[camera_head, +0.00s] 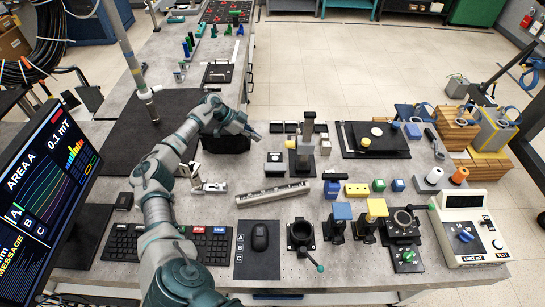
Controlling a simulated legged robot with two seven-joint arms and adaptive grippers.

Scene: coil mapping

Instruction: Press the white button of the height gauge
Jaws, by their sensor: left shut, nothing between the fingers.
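An upright grey post on a dark base, which looks like the height gauge (306,146), stands on the bench near the middle of the view. A small pale spot shows low on its left side, but it is too small to tell if it is the white button. My left gripper (254,134) is shut and empty, to the left of the post and apart from it. Its arm comes up from the bottom left. My right gripper is not in view.
A black box with a pale top (276,165) sits in front of the post's left side. A long metal bar (272,194) lies nearer. A black plate with round parts (378,153) is at right. A monitor (45,185) stands at far left.

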